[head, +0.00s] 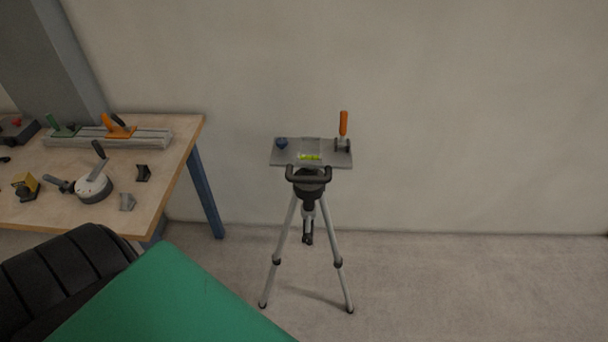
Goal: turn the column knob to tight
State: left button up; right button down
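A tripod (337,246) with grey legs and black joints stands on the floor right of the workbench. A black collar and handle (309,176) sit at its top, and a dark part (307,238) hangs at the lower end of its centre column. The column knob cannot be made out for certain among these small dark parts, nor whether it is tight or loose. A grey plate (322,158) on top carries a yellow-green level vial (309,157), a blue knob (281,143) and an upright orange-handled clamp (343,124). Neither of my grippers is in view.
A wooden workbench (60,207) on the left holds a grey rail (151,136) with green and orange clamps, a round white-topped device (93,187) and small blocks. Its blue leg (205,195) stands left of the tripod. The floor (470,280) right of the tripod is clear.

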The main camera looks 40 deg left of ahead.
aim_at(307, 239)
jog(key=u, duration=1)
